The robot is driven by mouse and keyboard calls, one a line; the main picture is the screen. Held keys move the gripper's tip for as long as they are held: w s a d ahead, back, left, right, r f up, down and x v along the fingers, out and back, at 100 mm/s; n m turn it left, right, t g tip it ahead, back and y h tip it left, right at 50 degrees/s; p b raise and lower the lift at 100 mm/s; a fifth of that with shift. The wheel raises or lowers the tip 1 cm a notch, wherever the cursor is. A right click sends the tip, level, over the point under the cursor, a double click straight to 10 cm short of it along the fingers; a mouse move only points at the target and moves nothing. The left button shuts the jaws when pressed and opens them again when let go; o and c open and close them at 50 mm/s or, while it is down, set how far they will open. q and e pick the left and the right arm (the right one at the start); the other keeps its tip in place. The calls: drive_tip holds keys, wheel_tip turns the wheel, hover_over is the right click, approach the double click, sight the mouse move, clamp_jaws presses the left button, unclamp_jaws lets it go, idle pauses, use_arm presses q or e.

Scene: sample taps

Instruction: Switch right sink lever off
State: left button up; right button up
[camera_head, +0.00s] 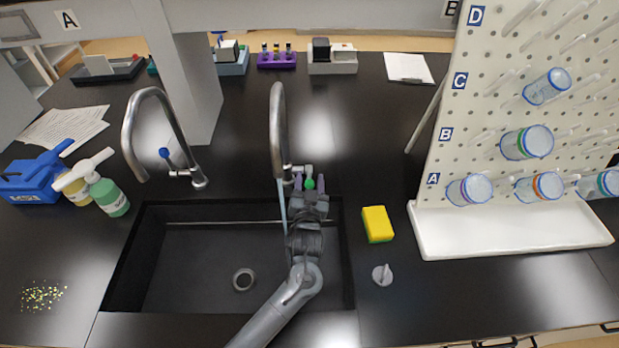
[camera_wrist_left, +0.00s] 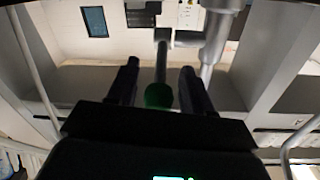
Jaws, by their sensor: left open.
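The right sink tap (camera_head: 278,125) is a tall curved metal faucet at the back of the black sink (camera_head: 190,265). A pale blue stream of water (camera_head: 282,205) hangs below its spout. Its lever ends in a green knob (camera_head: 309,183), which also shows in the left wrist view (camera_wrist_left: 158,95). My left gripper (camera_head: 311,181) is open, with one finger on each side of the green knob. In the left wrist view a gap shows between the knob and the left finger; contact on the right side cannot be told. My right gripper is not in view.
The left tap (camera_head: 160,110), with a blue-knobbed lever (camera_head: 165,153), stands left of the right tap. A yellow sponge (camera_head: 377,223) and a white drying rack base (camera_head: 510,230) lie right of the sink. Bottles (camera_head: 108,197) stand at the left.

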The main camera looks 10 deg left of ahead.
use_arm(q)
drive_tip(key=shift+w+a, duration=0.1)
drive_tip(key=shift+w, duration=0.9)
drive_tip(key=shift+c, duration=0.3)
clamp_jaws()
